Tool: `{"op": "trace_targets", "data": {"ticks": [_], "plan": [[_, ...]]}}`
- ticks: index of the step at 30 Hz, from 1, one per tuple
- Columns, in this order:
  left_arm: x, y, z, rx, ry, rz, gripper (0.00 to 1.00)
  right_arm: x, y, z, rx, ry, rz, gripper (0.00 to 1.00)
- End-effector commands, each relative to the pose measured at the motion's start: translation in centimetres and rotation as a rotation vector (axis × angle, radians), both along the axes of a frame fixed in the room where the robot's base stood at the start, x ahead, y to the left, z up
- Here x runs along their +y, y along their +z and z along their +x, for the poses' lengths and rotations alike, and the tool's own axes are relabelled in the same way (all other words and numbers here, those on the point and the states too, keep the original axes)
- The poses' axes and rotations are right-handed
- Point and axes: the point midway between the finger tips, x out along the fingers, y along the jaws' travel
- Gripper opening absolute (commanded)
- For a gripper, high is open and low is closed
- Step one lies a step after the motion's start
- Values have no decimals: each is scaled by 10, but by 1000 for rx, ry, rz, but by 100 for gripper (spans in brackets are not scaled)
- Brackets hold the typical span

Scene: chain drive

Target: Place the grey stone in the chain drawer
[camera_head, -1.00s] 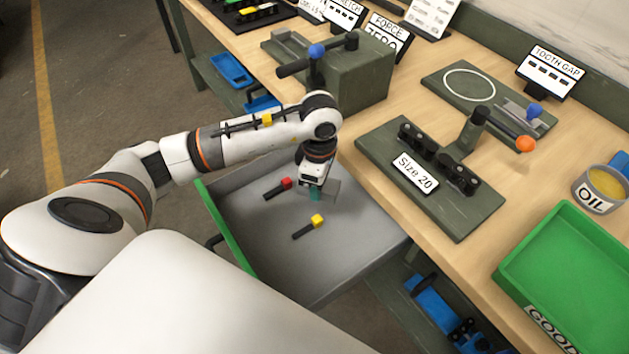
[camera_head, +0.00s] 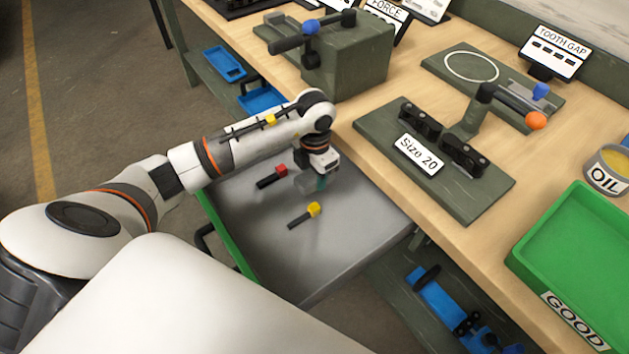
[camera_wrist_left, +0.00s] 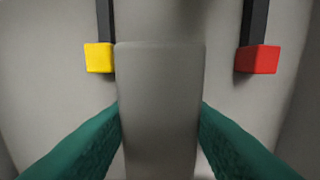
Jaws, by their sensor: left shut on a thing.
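The grey stone (camera_wrist_left: 160,110) is a smooth grey block between the two teal fingers of my left gripper (camera_wrist_left: 160,145) in the wrist view. In the head view, my left gripper (camera_head: 320,182) points down over the open chain drawer (camera_head: 340,245). The stone (camera_head: 305,184) shows faintly there, beside the fingers and against the grey drawer floor. My left gripper is shut on it. I cannot tell whether the stone touches the drawer floor. My right gripper is not in view.
In the drawer lie a red-ended black tool (camera_head: 271,177) and a yellow-ended one (camera_head: 304,215), on either side of the stone in the wrist view. The drawer's front is clear. The bench above holds the Size 20 fixture (camera_head: 435,160) and a green tray (camera_head: 585,240).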

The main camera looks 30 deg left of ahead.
Motion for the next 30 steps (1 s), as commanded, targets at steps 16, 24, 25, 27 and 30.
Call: {"op": "trace_targets", "data": {"ticks": [16, 24, 25, 27, 30], "plan": [[0, -34, 0, 0, -2, 0, 16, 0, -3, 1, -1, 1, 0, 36], [0, -34, -1, 1, -2, -1, 63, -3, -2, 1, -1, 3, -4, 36], [0, -34, -1, 1, -2, -1, 63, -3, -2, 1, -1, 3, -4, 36], [0, -34, -1, 1, -2, -1, 63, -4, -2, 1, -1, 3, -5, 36], [0, -32, -1, 1, -2, -1, 63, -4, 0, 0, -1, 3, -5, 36]]}}
